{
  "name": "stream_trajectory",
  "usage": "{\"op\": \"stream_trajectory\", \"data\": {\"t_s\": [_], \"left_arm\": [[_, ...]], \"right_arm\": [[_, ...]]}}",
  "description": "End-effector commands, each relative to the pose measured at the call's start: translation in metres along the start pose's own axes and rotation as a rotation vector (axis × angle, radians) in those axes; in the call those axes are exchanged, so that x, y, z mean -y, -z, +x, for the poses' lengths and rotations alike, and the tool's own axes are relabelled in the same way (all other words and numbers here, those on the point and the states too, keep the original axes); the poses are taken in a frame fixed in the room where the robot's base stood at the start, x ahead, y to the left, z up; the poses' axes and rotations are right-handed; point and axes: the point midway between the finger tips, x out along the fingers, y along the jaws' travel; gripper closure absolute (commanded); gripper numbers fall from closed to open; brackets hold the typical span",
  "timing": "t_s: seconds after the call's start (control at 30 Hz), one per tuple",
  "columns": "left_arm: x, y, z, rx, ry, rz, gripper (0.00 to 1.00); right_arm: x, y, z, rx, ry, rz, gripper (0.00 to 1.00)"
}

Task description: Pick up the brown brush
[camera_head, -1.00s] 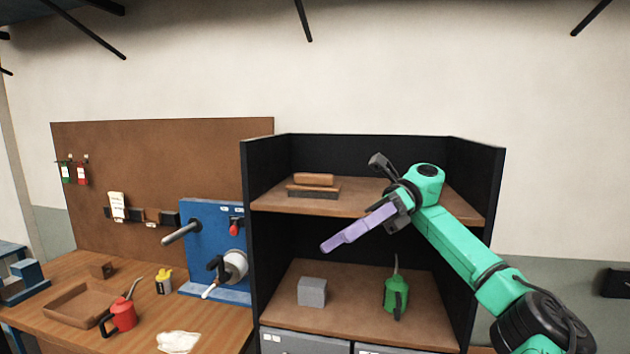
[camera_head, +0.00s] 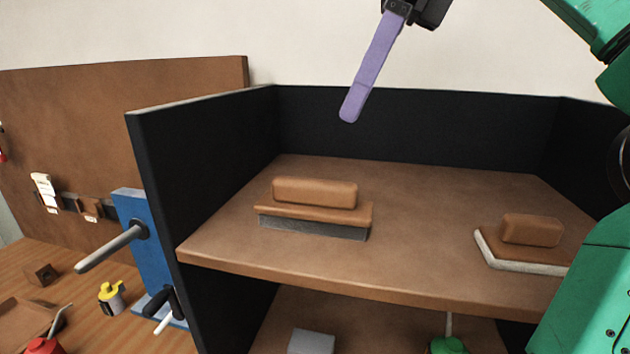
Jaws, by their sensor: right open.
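The brown brush (camera_head: 314,207) lies on the upper shelf, left of the middle. It has a rounded brown handle, a brown body and a grey underside facing the shelf. My right gripper (camera_head: 370,68) is above and to the right of the brush, apart from it. It is open and holds nothing. One long purple finger shows, pointing down and slightly left; the rest of the gripper is cut off by the top edge. My left gripper is not in view.
A second brown-handled block with a white pad (camera_head: 525,245) sits on the shelf (camera_head: 420,230) at right. Black walls (camera_head: 420,135) close the shelf's back and sides. A blue panel with rods (camera_head: 140,240) stands left. A grey block (camera_head: 311,342) and green can (camera_head: 448,345) are below.

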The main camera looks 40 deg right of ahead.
Motion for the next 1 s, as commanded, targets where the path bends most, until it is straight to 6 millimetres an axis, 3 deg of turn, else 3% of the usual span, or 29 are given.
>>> {"op": "stream_trajectory", "data": {"t_s": [0.07,0.3,0.43,0.7,0.8,0.97,1.0], "left_arm": [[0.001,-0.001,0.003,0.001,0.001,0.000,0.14],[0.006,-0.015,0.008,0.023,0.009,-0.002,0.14],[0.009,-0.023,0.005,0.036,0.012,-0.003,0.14],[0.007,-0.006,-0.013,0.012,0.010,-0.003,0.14],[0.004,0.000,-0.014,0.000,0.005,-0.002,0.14],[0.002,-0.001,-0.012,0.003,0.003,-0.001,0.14],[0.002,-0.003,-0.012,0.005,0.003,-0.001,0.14]], "right_arm": [[-0.002,0.000,0.009,-0.007,0.007,-0.003,0.03],[-0.002,0.000,0.068,-0.006,0.004,-0.004,0.03],[-0.001,-0.001,0.088,-0.004,0.004,-0.003,0.03],[0.005,-0.003,0.132,-0.005,0.004,-0.001,0.03],[0.005,-0.003,0.142,-0.003,0.005,-0.001,0.03],[0.005,-0.002,0.144,-0.001,0.006,0.000,0.03],[0.005,-0.002,0.144,-0.002,0.006,0.000,0.10]]}}
